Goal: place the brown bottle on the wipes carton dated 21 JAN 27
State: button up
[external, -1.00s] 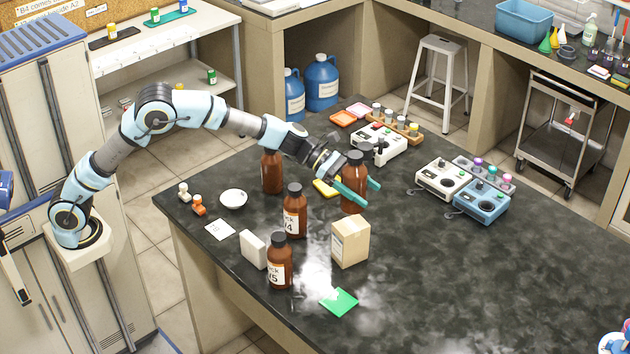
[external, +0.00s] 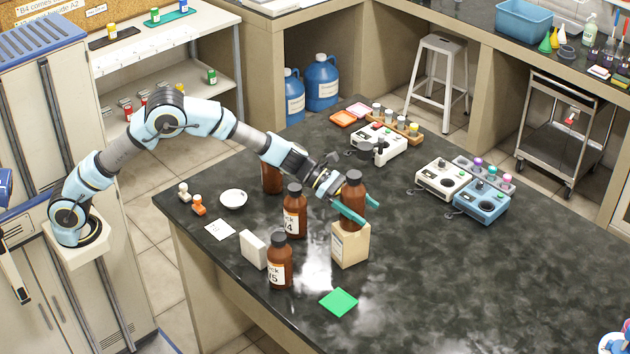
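A brown bottle (external: 354,188) is upright between the teal fingers of my gripper (external: 350,210), which is shut on it. The bottle is over the tan carton (external: 350,248), with its lower end at the carton's top. I cannot tell whether it touches the carton or hangs just above it. The date on the carton cannot be read. Other brown bottles stand to the left: one labelled 4 (external: 294,213), one labelled 5 (external: 279,264), and one (external: 272,176) partly behind my arm.
A white box (external: 253,250) stands left of bottle 5, and a green square (external: 339,302) lies in front of the carton. A white dish (external: 233,199) and a paper card (external: 220,230) are at the left. Bench devices (external: 443,179) stand at the back right.

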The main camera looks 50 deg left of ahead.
jog(key=shift+o, duration=1.2)
jog(key=shift+r, duration=0.1)
jog(key=shift+r+p, duration=0.2)
jog(key=shift+p, duration=0.1)
jog(key=b+v, duration=0.5)
jog(key=v, duration=0.7)
jog(key=shift+f, duration=0.15)
